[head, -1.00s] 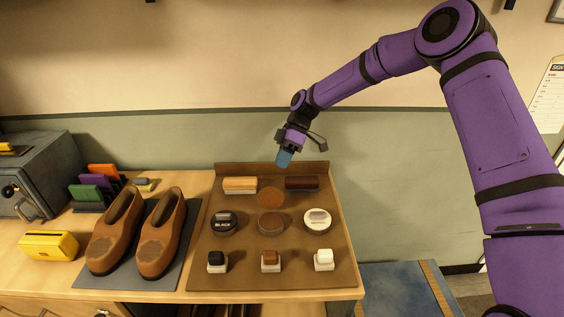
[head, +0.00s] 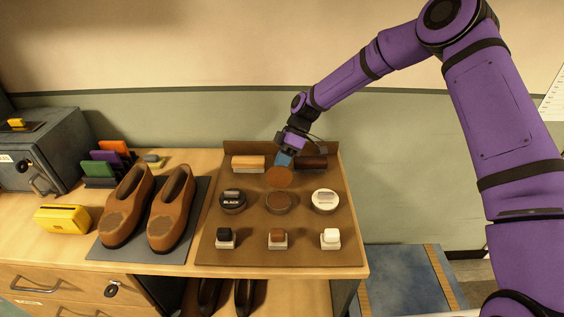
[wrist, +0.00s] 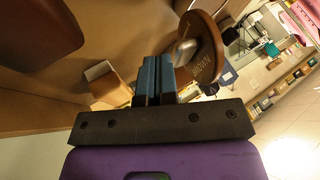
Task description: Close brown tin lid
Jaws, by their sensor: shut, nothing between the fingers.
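The brown tin (head: 278,202) sits in the middle of the brown tray, between the black and white tins. Its round brown lid (head: 279,178) is open, standing up tilted at the tin's back edge. In the wrist view the lid (wrist: 207,62) shows "BROWN" lettering, just right of the fingertips. My gripper (head: 283,160) is shut and empty, with blue fingertips just behind and above the lid; they also show side by side in the wrist view (wrist: 153,78). I cannot tell whether they touch the lid.
A light brush (head: 248,163) and a dark brush (head: 311,163) flank my fingertips. A black tin (head: 232,202) and a white tin (head: 325,202) flank the brown tin. Shoes (head: 172,210) lie left of the tray (head: 210,240).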

